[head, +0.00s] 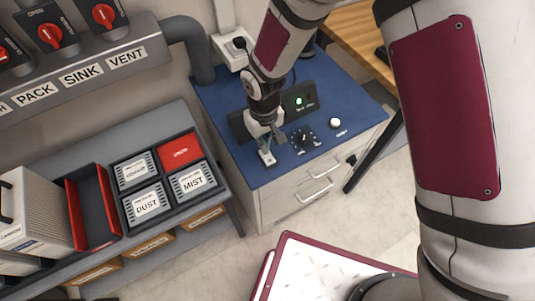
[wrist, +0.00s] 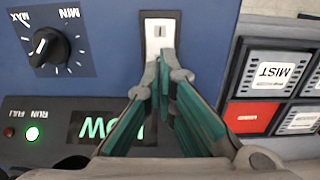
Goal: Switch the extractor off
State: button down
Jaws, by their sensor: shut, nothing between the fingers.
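The blue-topped extractor cabinet (head: 235,95) stands at the middle of the head view. A white rocker switch in a dark frame (wrist: 157,32), marked with an "I", sits on its top; it also shows in the head view (head: 267,158). My gripper (wrist: 165,60) is shut and empty, its fingertips at the near edge of the rocker; I cannot tell whether they touch. In the head view my gripper (head: 276,138) is just behind the switch. A green run light (wrist: 33,134) is lit beside a green "LOW" display (wrist: 110,128), partly hidden by my fingers.
A black dial (wrist: 48,46) marked MIN and MAX is left of the switch in the wrist view. A white button (head: 335,123) is at the top's right. A tray of labelled filters (head: 128,218) stands left of the cabinet. Red rotary valves (head: 52,34) are on the wall duct.

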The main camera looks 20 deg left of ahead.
jog(key=shift+f+b, duration=0.45)
jog(key=shift+f, duration=0.7)
dwell(0.9)
jog(key=shift+r+p, duration=1.45)
jog(key=shift+r, duration=2.05)
jog(key=w+d+r+m+t, duration=0.1)
jog(key=w+d+r+m, duration=0.1)
jog(key=d+r, duration=0.85)
jog(key=w+d+r+m+t, duration=0.25)
jog(key=d+r, duration=0.55)
jog(key=r, duration=0.6)
jog(key=s+d+r+m+t, duration=0.1)
jog(key=s+d+r+m, duration=0.1)
jog(key=s+d+r, duration=0.3)
jog(key=s+d+r+m+t, duration=0.1)
jog(key=s+d+r+m, duration=0.2)
jog(key=s+d, duration=0.7)
notch_tip(320, 180, up, 2)
jog(key=shift+s+d+r, duration=0.1)
jog(key=shift+s+d, duration=0.3)
jog(key=shift+s, duration=0.35)
